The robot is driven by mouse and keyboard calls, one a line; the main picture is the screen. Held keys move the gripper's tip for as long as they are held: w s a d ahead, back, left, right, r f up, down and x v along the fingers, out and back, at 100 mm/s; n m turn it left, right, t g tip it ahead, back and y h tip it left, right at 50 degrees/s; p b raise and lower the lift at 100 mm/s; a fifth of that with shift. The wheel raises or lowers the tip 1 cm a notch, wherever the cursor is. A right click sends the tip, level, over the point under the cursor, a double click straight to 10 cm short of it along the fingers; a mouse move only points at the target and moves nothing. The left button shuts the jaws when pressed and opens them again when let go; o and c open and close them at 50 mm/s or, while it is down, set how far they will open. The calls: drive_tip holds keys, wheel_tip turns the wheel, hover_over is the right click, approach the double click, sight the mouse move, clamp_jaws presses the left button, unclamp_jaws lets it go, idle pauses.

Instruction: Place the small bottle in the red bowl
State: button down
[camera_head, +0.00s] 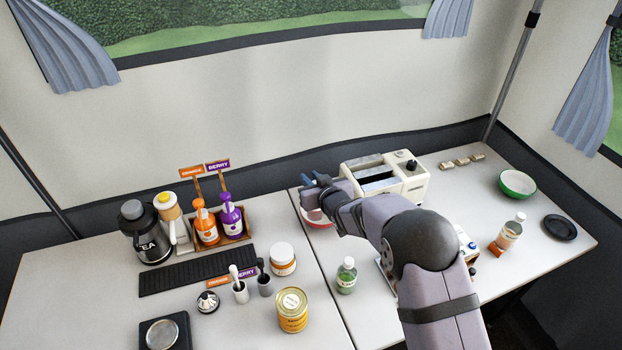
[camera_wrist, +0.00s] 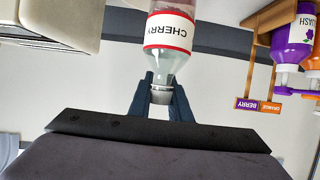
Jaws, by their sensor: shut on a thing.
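My gripper (camera_head: 318,181) is at the back of the table, above and beside the red bowl (camera_head: 319,222), which my arm partly covers. In the wrist view my gripper (camera_wrist: 160,98) is shut on the cap end of a clear bottle (camera_wrist: 171,62) with a white and red CHERRY label. The bottle's far end runs out of the top of that view. I cannot make out the held bottle in the head view, and the bowl does not show clearly in the wrist view.
A cream toaster (camera_head: 384,178) stands just right of my gripper. A rack with an orange bottle (camera_head: 205,222) and a purple bottle (camera_head: 231,216) is on the left. A small green bottle (camera_head: 346,276), a yellow tin (camera_head: 292,310) and a green bowl (camera_head: 517,184) stand elsewhere.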

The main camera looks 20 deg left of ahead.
drive_tip(key=shift+f, duration=0.2)
drive_tip(key=c, duration=1.6)
unclamp_jaws()
drive_tip(key=shift+c, duration=0.2)
drive_tip(key=shift+r, duration=0.1)
drive_tip(key=r+b+v, duration=0.1)
drive_tip(key=v, duration=1.1)
drive_tip(key=shift+b, duration=0.4)
